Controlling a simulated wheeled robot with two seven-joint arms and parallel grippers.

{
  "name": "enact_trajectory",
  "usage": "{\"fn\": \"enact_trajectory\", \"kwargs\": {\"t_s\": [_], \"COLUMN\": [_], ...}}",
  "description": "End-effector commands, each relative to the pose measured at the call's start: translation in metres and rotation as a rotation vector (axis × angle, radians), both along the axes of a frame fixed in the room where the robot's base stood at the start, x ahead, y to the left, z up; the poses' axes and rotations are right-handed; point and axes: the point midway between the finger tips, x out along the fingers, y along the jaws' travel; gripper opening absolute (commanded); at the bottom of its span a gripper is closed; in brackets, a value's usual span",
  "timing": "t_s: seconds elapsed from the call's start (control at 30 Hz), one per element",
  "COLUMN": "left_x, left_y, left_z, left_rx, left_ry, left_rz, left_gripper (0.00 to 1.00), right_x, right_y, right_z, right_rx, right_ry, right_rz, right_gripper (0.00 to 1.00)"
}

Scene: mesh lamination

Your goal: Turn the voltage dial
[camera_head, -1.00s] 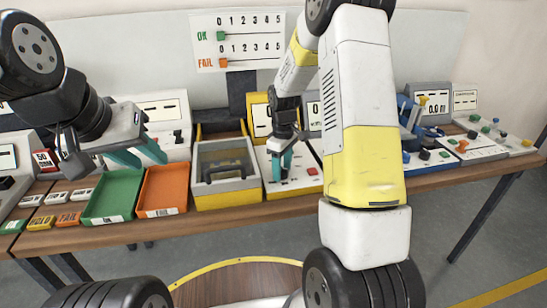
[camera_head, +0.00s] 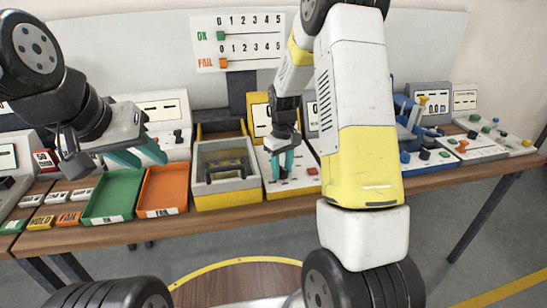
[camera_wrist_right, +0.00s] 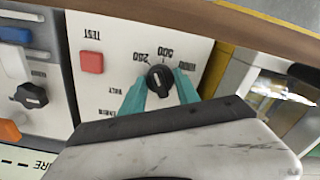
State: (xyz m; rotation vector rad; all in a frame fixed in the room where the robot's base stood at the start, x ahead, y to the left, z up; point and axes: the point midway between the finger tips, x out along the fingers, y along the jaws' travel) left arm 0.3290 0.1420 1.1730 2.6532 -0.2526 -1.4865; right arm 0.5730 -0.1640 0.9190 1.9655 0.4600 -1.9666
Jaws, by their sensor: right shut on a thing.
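The voltage dial (camera_wrist_right: 159,80) is a black round knob on a white panel, with 250, 500 and a further number printed around it, upside down in the right wrist view. My right gripper (camera_wrist_right: 160,84) has its teal fingers on both sides of the dial and is shut on it. In the head view my right gripper (camera_head: 282,168) reaches down to the white tester panel (camera_head: 304,183), where the fingers largely hide the dial. My left gripper (camera_head: 150,158) hangs at the left above the trays, its teal fingers apart and empty.
A red TEST button (camera_wrist_right: 91,62) sits beside the dial on the panel. A grey and yellow box (camera_head: 225,190) stands left of the tester, with an orange tray (camera_head: 163,190) and a green tray (camera_head: 113,194) beyond it. Another panel with a black knob (camera_wrist_right: 31,95) adjoins.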

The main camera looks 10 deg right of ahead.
Motion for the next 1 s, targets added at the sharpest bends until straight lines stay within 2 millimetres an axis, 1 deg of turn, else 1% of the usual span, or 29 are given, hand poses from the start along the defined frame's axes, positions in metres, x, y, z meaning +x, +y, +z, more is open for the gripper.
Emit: {"fn": "enact_trajectory", "kwargs": {"t_s": [1.0], "left_x": [0.0], "left_y": [0.0], "left_z": [0.0], "left_rx": [0.0], "left_ry": [0.0], "left_rz": [0.0], "left_gripper": [0.36], "right_x": [0.0011], "right_y": [0.0001], "right_z": [0.0011], "right_rx": [0.0], "right_ry": [-0.003], "right_rz": [-0.963], "right_gripper": [0.0]}}
